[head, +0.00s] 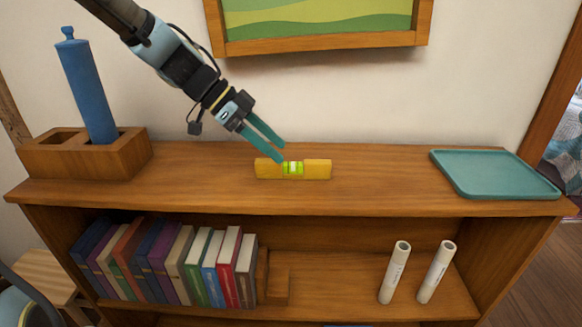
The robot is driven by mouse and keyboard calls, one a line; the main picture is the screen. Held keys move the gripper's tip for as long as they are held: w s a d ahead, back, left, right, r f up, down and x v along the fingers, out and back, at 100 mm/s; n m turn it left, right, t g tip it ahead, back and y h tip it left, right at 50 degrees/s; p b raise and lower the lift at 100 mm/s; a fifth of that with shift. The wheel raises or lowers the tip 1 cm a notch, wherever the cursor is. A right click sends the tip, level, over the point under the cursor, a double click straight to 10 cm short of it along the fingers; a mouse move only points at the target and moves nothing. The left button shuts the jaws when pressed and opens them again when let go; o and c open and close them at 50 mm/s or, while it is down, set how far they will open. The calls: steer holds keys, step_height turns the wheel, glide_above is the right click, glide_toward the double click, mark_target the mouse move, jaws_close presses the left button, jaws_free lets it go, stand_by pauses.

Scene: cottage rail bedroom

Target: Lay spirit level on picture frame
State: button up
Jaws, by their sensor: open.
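The yellow spirit level (318,170) with a green vial lies on the top of the wooden shelf, near the middle. The picture frame (330,42) hangs on the wall above, with a wooden border around a green picture; its upper part is cut off by the view. My gripper (279,153) has two teal fingers pointing down and right. It is open, at the left part of the spirit level, with one fingertip overlapping the level in view. I cannot tell whether it touches. Nothing is seen held between the fingers.
A wooden block holder (45,158) with a blue cylinder (86,92) stands at the left of the shelf top (200,190). A teal tray (495,175) lies at the right. Several books and two white tubes (395,272) stand on the lower shelf.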

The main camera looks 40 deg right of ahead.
mark_target(291, 163)
steer(key=shift+p+x, duration=1.05)
steer(key=shift+x, duration=2)
steer(key=shift+w+a+f, duration=0.1)
steer(key=shift+a+f, duration=0.1)
steer(key=shift+c, duration=0.2)
jaws_close()
